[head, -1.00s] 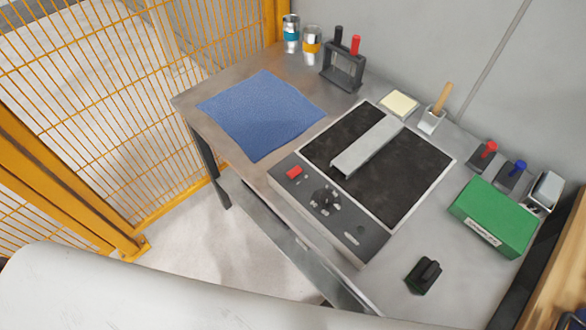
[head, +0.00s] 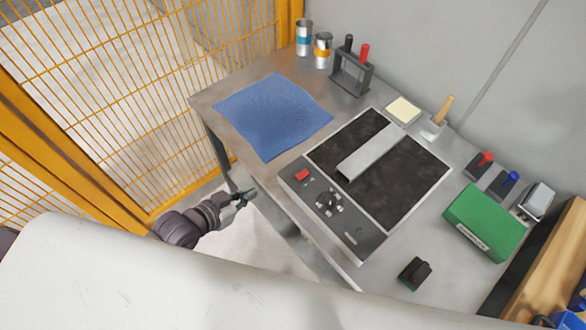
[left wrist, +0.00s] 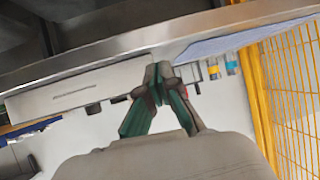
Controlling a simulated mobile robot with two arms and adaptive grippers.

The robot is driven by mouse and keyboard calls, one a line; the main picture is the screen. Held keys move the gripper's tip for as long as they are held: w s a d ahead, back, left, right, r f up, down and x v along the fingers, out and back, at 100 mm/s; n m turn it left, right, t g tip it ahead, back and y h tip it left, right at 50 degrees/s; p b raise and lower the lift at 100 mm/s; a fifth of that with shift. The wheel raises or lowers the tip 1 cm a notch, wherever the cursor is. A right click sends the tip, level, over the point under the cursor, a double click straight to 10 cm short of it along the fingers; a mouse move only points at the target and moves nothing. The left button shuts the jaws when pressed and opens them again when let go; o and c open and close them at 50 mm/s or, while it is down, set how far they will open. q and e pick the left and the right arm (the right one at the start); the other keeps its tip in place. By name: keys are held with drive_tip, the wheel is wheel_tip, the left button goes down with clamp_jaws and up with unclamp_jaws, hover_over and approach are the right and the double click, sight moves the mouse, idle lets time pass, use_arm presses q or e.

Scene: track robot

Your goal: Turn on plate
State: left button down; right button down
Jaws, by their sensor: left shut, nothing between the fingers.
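The plate (head: 408,188) is a hot plate with a black top and a grey control panel (head: 350,235) along its front edge. The panel carries a red switch (head: 302,175) and a dark round knob (head: 329,201). A grey metal bar (head: 371,151) lies across the black top. My left gripper (head: 250,193) is shut and empty, in front of the table's front edge and left of the panel, apart from both. In the left wrist view its fingertips (left wrist: 158,78) meet, with the table edge behind them. My right gripper is not in view.
A blue cloth (head: 272,115) lies left of the plate. Cans (head: 322,50) and a tool rack (head: 352,73) stand at the back. A green box (head: 485,222) and a small black item (head: 415,273) are on the right. A yellow mesh fence (head: 130,90) stands left.

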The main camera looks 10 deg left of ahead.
use_arm(q)
drive_tip(key=d+r+h, duration=0.1)
drive_tip(key=d+r, duration=0.1)
drive_tip(key=r, duration=0.3)
drive_tip(key=s+d+r+m+h, duration=0.1)
drive_tip(key=d+r, duration=0.2)
drive_tip(key=r, duration=0.3)
drive_tip(key=shift+s+m+t+h+p, duration=0.3)
drive_tip(key=shift+h+p, duration=0.1)
drive_tip(key=shift+p, duration=0.05)
drive_tip(key=shift+w+r, duration=0.1)
drive_tip(key=p, duration=0.2)
hover_over(293, 182)
drive_tip(key=f, duration=0.3)
drive_tip(key=shift+w+d+f, duration=0.2)
drive_tip(key=shift+w+d, duration=0.1)
drive_tip(key=f, duration=0.3)
drive_tip(key=shift+s+a+b, duration=0.2)
drive_tip(key=shift+s+b, duration=0.05)
drive_tip(key=shift+b, duration=0.05)
drive_tip(key=shift+s+a+f, duration=0.1)
drive_tip(key=shift+s+f, duration=0.05)
drive_tip(key=shift+f, duration=0.4)
